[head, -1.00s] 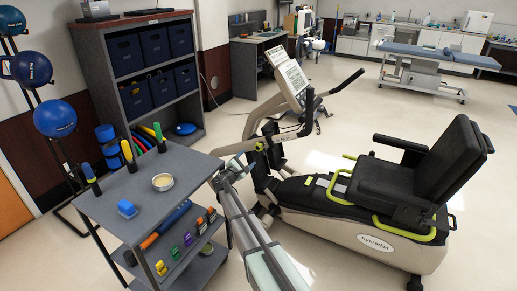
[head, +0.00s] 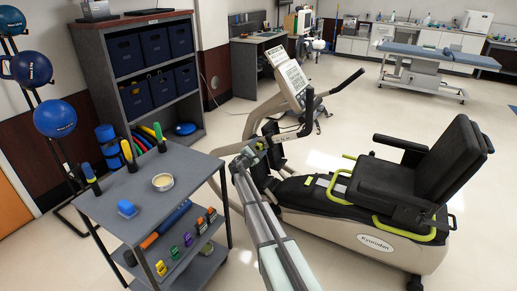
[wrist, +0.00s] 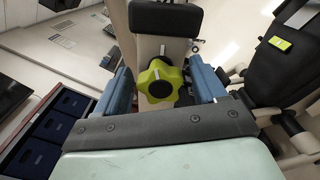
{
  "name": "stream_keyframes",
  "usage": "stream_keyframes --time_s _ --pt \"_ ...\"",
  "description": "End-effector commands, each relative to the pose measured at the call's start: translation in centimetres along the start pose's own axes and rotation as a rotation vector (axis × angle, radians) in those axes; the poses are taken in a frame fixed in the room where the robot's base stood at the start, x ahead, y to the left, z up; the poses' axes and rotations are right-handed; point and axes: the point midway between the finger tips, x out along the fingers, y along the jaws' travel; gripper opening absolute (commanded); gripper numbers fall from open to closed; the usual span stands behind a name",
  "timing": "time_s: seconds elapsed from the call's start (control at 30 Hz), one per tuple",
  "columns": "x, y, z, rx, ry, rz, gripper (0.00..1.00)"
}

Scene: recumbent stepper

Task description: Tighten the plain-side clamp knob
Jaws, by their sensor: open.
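The clamp knob (wrist: 160,88) shows in the wrist view as a yellow-green, star-shaped knob with a black centre, mounted on the pale post of the stepper. My gripper (wrist: 164,78) is open, with one blue finger to the left of the knob and one to the right. The fingers look apart from the knob, with a gap on both sides; depth is hard to judge. In the head view my gripper (head: 248,158) is at the stepper's front column, and the arm hides most of the knob there.
The recumbent stepper (head: 350,226) with its black seat (head: 445,165) stands on the right. Its console (head: 292,84) and handlebars rise above my gripper. A grey cart (head: 160,192) with small tools stands left of my arm. Open floor lies behind the stepper.

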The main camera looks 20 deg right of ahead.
Motion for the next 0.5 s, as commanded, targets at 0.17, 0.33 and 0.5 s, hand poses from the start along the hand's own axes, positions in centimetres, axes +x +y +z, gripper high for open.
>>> stream_keyframes --time_s 0.17,0.33,0.5 --pt "0.00 0.00 0.01 0.000 0.000 0.000 0.71" --pt "-0.01 -0.01 0.01 0.000 0.000 0.000 0.56" --pt "-0.02 -0.02 0.00 0.000 0.000 0.000 0.40"
